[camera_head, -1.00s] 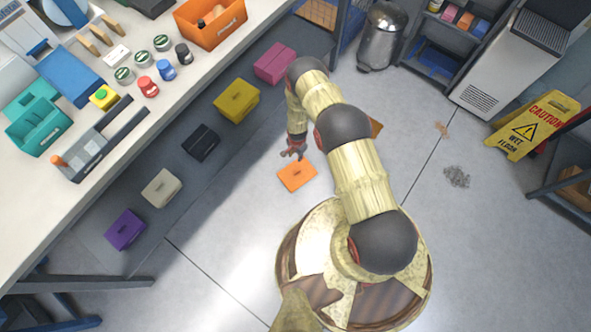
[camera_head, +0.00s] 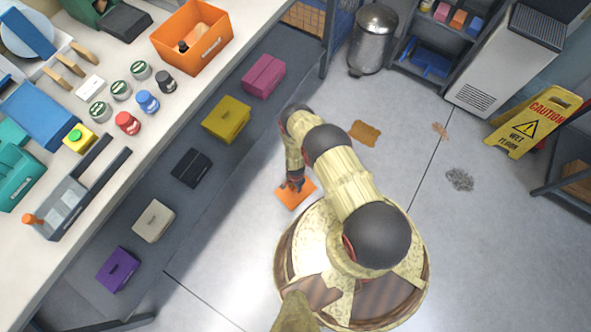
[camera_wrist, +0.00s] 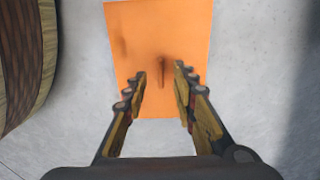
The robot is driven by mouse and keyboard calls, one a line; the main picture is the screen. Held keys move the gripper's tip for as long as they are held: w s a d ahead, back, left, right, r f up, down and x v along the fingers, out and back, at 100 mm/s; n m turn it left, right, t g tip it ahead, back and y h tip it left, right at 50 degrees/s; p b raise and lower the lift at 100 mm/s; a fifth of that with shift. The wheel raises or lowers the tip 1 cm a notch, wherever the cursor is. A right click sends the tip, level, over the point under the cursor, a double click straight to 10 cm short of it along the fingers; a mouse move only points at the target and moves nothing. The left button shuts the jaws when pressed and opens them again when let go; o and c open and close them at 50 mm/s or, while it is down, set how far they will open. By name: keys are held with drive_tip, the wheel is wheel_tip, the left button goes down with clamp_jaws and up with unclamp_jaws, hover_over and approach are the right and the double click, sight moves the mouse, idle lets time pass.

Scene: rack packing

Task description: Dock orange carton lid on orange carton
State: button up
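The orange carton lid (camera_head: 302,194) lies flat on the floor beside my base, partly covered by my gripper in the head view. In the wrist view the lid (camera_wrist: 180,25) is a flat orange panel with a thin upright handle (camera_wrist: 161,72) near its middle. My gripper (camera_head: 294,186) is above the lid. In the wrist view my gripper (camera_wrist: 160,78) is open, with one finger on each side of the handle and gaps between. The orange carton (camera_head: 208,58) stands open on the workbench at the top, with small items inside.
A shelf under the bench holds closed magenta (camera_head: 263,76), yellow (camera_head: 227,119), black (camera_head: 192,168), cream (camera_head: 153,221) and purple (camera_head: 117,269) cartons. A brown patch (camera_head: 365,133), a bin (camera_head: 372,40) and a yellow wet-floor sign (camera_head: 533,122) are beyond. The floor right of my arm is mostly clear.

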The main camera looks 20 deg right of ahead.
wheel_tip(320, 180, down, 3)
drive_tip(key=shift+b, duration=0.5)
drive_tip(key=shift+r, duration=0.1)
drive_tip(key=c, duration=0.4)
clamp_jaws()
